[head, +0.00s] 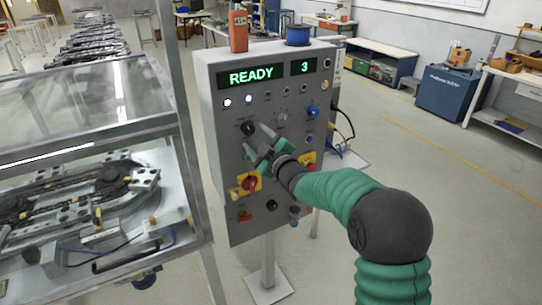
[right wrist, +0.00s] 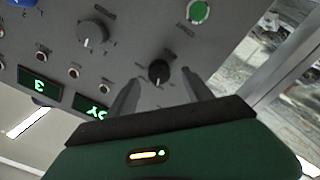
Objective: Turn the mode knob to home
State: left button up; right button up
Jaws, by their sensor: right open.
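A grey control panel (head: 215,190) stands on a post, with a green READY display (head: 251,77) and a second display (head: 303,67) reading 3. A small black knob (head: 248,128) is on its upper left face; it also shows in the right wrist view (right wrist: 158,72), with a pale pointer mark. A larger grey knob (right wrist: 93,33) sits beside it. In the wrist view the fingertips appear on either side of the black knob; contact is unclear.
Below my gripper are a red knob on a yellow plate (head: 249,184) and other controls. A blue knob (head: 312,112) sits at right. A glass-covered machine (head: 90,120) stands close on the left.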

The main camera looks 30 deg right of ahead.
jog(key=s+b, duration=0.1)
jog(key=s, duration=1.1)
jog(key=shift+s, duration=0.3)
jog(key=shift+f, duration=0.1)
jog(key=s+a+f+m+g, duration=0.2)
jog(key=s+a+f+g, duration=0.15)
jog(key=f, duration=0.35)
jog(key=s+a+f+m+g+h, duration=0.1)
jog(key=s+a+f+m+g, duration=0.15)
jog(key=s+f, duration=0.35)
jog(key=s+a+f+m+g, duration=0.2)
jog(key=s+f+m+g, duration=0.15)
jog(key=f, duration=0.45)
jog(key=s+a+f+g, duration=0.2)
jog(key=s+f+g, duration=0.1)
jog(key=s, duration=0.2)
jog(key=s+a+f+m+g+y, duration=0.1)
jog(key=s+a+f+g, duration=0.2)
jog(key=s, duration=0.3)
jog(key=shift+a, duration=0.15)
jog(key=shift+c, duration=0.5)
